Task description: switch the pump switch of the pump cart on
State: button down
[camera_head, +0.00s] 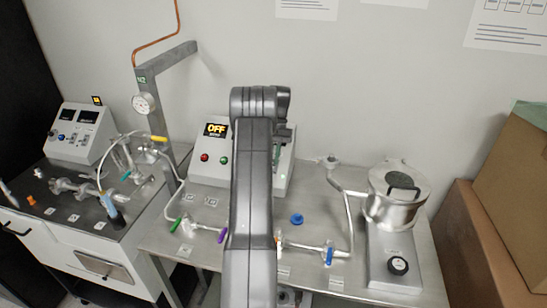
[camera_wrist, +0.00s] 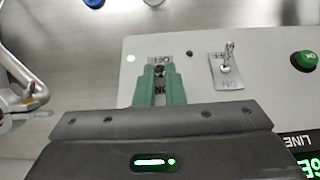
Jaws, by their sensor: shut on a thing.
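The sloped white control box (camera_head: 205,175) stands at the back of the metal cart (camera_head: 375,296). Its display (camera_head: 216,130) reads OFF. My gripper (camera_head: 284,134) is at the box's right part, mostly hidden behind my arm. In the wrist view my gripper's green fingers (camera_wrist: 160,84) are closed around a toggle switch on the panel, in front of a plate (camera_wrist: 162,69) with OFF and ON markings. The lever is mostly hidden between the fingers. A second, bare toggle switch (camera_wrist: 227,62) on its own plate is beside it, apart from the fingers.
A green button (camera_wrist: 304,61) is to the right in the wrist view. A metal pot (camera_head: 398,195), tubing with valves (camera_head: 329,255) and a blue knob (camera_head: 296,218) stand on the cart. Cardboard boxes (camera_head: 515,175) are at the right. A second cart with glassware (camera_head: 75,187) is at the left.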

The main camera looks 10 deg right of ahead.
jog(key=shift+w, duration=0.1)
dwell(0.3)
jog(key=c, duration=1.5)
grip_release()
